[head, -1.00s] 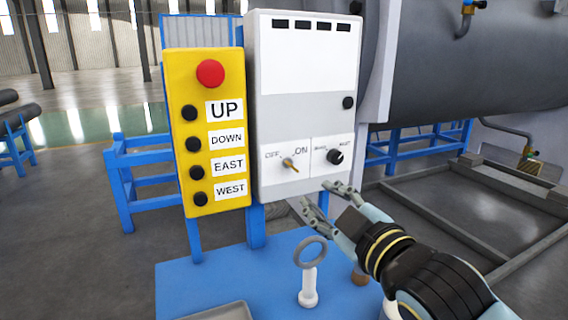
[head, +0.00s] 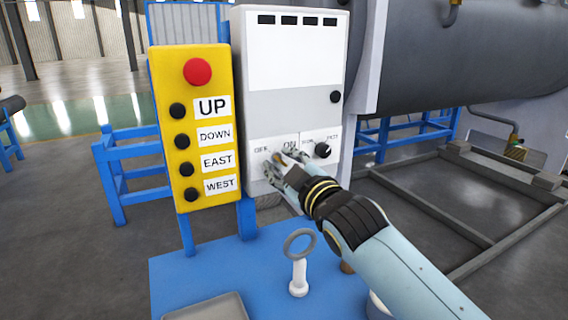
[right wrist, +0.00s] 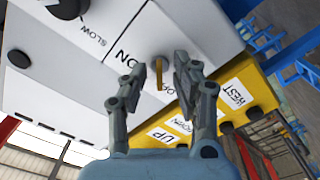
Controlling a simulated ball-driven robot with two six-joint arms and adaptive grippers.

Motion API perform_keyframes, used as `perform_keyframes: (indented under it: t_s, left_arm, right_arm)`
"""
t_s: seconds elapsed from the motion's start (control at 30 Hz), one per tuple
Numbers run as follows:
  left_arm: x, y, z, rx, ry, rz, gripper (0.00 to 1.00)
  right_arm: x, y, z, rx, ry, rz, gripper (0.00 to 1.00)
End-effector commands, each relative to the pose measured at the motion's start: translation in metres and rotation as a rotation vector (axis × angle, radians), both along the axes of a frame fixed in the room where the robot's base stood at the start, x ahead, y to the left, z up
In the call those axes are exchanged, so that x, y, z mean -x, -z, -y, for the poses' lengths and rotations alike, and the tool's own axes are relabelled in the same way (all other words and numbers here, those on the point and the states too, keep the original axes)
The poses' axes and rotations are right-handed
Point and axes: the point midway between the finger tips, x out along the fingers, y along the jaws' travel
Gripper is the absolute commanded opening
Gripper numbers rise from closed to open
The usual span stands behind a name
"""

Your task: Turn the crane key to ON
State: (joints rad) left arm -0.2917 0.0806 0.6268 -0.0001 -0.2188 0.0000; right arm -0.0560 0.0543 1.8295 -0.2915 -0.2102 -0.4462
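The crane key (right wrist: 158,74) is a small brass-coloured key in the lower part of a white control box (head: 292,105). The OFF label (head: 261,150) and the ON label (head: 290,145) are printed beside it. My right gripper (head: 277,163) is in front of this panel and partly hides the key in the head view. In the right wrist view its two fingers are apart, one on each side of the key, with gaps visible. It is open and holds nothing. Which label the key is set to I cannot tell. My left gripper is not in view.
A yellow button box (head: 210,130) with a red button stands left of the control box. A black knob (head: 322,150) is just right of the key. Below are a blue table (head: 190,270), a ring on a white post (head: 298,278) and a grey tray (head: 210,308).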

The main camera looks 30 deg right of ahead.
Motion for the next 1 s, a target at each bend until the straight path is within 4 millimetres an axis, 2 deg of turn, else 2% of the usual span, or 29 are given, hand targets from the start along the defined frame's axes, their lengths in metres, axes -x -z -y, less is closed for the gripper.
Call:
perform_keyframes:
  t_s: [0.03, 0.27, 0.73, 1.0]
  left_arm:
    - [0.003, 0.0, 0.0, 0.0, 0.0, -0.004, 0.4]
    - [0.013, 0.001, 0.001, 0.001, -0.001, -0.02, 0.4]
    - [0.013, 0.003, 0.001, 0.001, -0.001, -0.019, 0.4]
    - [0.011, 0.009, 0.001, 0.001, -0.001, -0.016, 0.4]
  right_arm:
    - [0.0, 0.0, 0.0, 0.0, 0.0, 0.0, 0.29]
    - [0.0, 0.0, 0.0, 0.0, 0.0, 0.0, 0.0]
    - [0.001, 0.001, 0.0, -0.032, 0.001, 0.001, 0.0]
    - [0.001, 0.002, 0.0, -0.184, 0.001, 0.01, 0.0]
